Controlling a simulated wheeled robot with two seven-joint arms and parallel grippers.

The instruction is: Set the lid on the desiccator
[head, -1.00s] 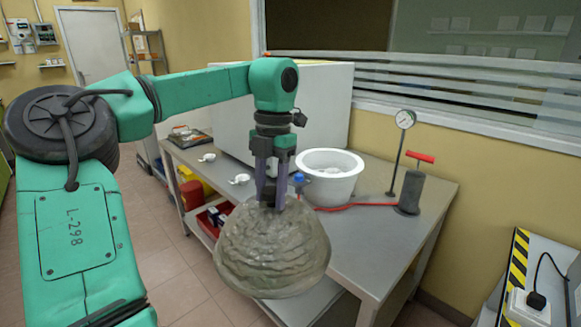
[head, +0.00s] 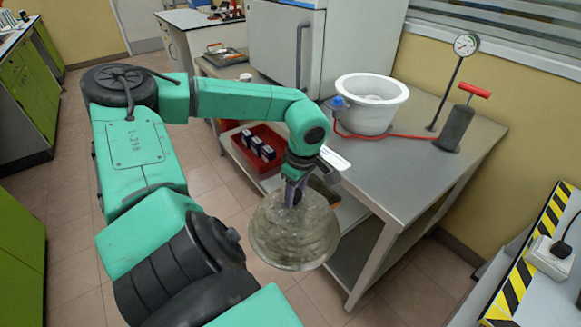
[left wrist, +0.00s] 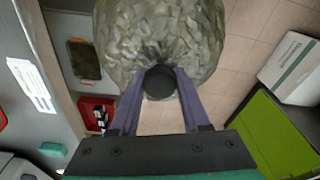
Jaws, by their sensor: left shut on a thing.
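The lid (head: 294,232) is a domed, greenish see-through piece with a dark knob. My left gripper (head: 293,193) is shut on its knob and holds it in the air in front of the table, below the tabletop's height in the picture. In the left wrist view the lid (left wrist: 160,35) fills the top middle, with its black knob (left wrist: 159,82) between the fingers. The desiccator (head: 366,116) is a white round bowl, open at the top, standing on the table with a blue valve at its left. The lid is well apart from it. My right gripper is not in view.
The grey table (head: 425,165) carries a pressure gauge (head: 465,46) on a stand and a black hand pump (head: 455,128) joined by a red hose. A white cabinet (head: 275,45) stands behind. A red bin (head: 258,150) sits on the lower shelf. Floor left of the lid is clear.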

